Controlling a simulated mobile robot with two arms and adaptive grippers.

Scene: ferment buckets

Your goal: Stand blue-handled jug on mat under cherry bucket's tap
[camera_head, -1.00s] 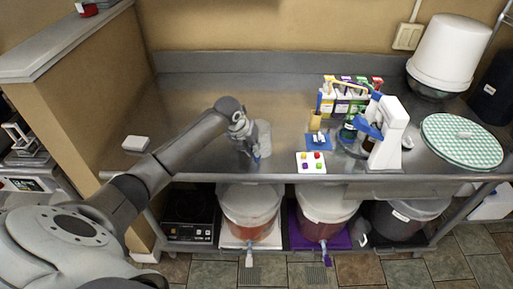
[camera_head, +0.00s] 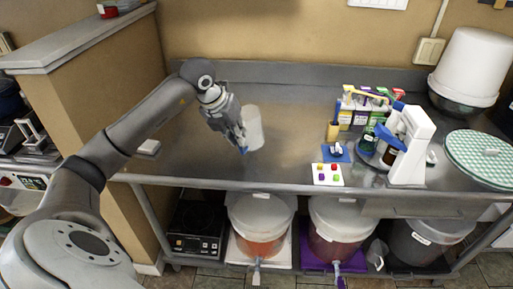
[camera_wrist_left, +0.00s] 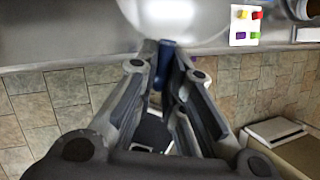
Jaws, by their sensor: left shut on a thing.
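A whitish, translucent jug (camera_head: 254,128) is in front of the counter's left half in the head view. Its blue handle (camera_wrist_left: 165,62) is between my left fingers in the left wrist view, with the jug body (camera_wrist_left: 172,12) beyond. My left gripper (camera_head: 241,146) is shut on that handle; the jug appears lifted above the counter. Below, one bucket (camera_head: 262,222) with orange-red contents stands on a white mat (camera_head: 284,263). Another (camera_head: 338,226) with darker red contents stands on a purple mat (camera_head: 305,258). Both have taps at the front. I cannot read which is cherry. My right gripper is not in view.
The steel counter (camera_head: 300,110) is clear around the jug. To the right are a white board with coloured pieces (camera_head: 328,174), a small blue mat (camera_head: 333,156), bottles and a white stand (camera_head: 412,145). A black device (camera_head: 196,228) and dark bucket (camera_head: 415,240) flank the lower buckets.

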